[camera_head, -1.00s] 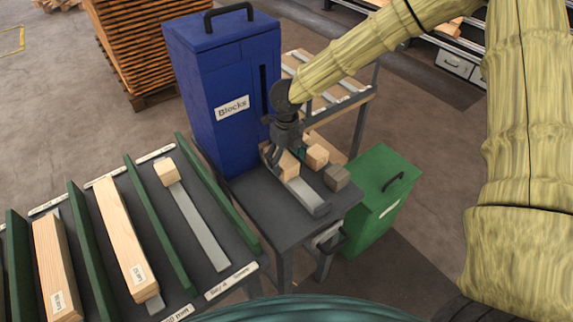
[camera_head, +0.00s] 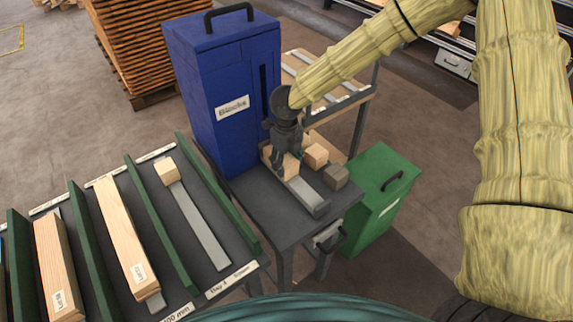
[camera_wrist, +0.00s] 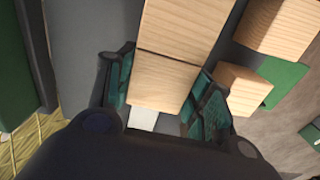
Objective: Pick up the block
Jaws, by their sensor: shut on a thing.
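A pale wooden block (camera_head: 291,168) sits at my gripper (camera_head: 283,160), low over a grey strip on the dark table. In the wrist view the block (camera_wrist: 163,83) lies between the two teal-padded fingers, and my gripper (camera_wrist: 165,92) is shut on it. A second pale block (camera_wrist: 183,25) lies directly beyond it in line, with only a thin seam between them. I cannot tell whether the held block is clear of the strip.
Another pale block (camera_head: 315,155) and a greyer block (camera_head: 335,177) stand to the right on the dark table (camera_head: 265,205). A tall blue bin (camera_head: 222,110) stands close to the left. A green bin (camera_head: 375,205) is at the right. A sloped rack with green dividers (camera_head: 150,210) holds timber at the left.

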